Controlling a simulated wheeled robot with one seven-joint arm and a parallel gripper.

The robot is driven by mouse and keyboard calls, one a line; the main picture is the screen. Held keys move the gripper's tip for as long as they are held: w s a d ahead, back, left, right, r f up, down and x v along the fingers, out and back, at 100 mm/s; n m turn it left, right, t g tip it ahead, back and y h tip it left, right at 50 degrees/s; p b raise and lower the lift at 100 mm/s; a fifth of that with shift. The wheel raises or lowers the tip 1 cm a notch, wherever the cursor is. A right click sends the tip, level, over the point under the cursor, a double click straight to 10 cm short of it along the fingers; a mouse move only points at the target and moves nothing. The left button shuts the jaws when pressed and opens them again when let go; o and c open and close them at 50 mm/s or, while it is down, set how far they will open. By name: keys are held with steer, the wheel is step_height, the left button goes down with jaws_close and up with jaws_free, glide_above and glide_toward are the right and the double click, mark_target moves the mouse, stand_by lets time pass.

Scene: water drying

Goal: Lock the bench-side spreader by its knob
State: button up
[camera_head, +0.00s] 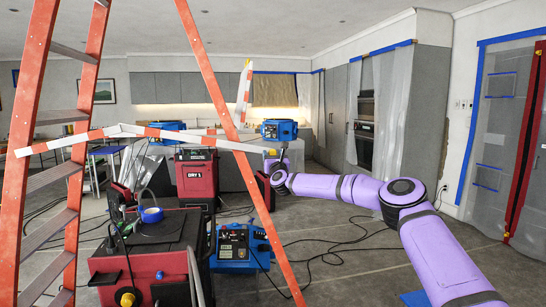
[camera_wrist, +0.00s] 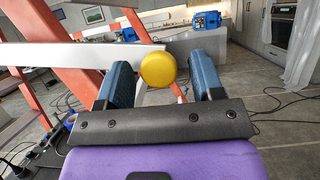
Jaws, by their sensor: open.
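An orange stepladder (camera_head: 32,130) stands open at the left. Its spreader bar (camera_head: 185,137), with orange and white bands, runs across between the rails, with a slight upward bend left of centre. The bar (camera_wrist: 60,56) enters the wrist view from the left as a pale strip and ends near a round yellow knob (camera_wrist: 158,70). My gripper (camera_wrist: 161,66) is open, with one blue-grey finger on each side of the knob and gaps visible on both sides. In the head view my gripper (camera_head: 277,158) is at the bar's right end; the knob is small there.
A red "DRY 1" unit (camera_head: 195,174), a blue machine (camera_head: 238,246) and a red-black machine (camera_head: 150,262) stand around the ladder. Blue units (camera_head: 279,129) sit on the counter behind. Black cables (camera_head: 335,250) lie across the floor at right, which is otherwise mostly clear.

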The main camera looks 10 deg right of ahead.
steer(key=shift+w, duration=0.15)
jaws_close()
steer(key=shift+d+r+n+y, duration=0.15)
steer(key=shift+r+n+y, duration=0.35)
steer(key=shift+r+n, duration=0.5)
steer(key=shift+d+r+n+y, duration=0.1)
steer(key=shift+r+n+y, duration=0.4)
steer(key=shift+r+n, duration=0.45)
jaws_free()
steer(key=shift+f, duration=0.1)
steer(key=a+v, duration=0.1)
steer(key=v, duration=0.9)
steer(key=shift+s+d, duration=0.45)
steer(key=shift+d, duration=0.05)
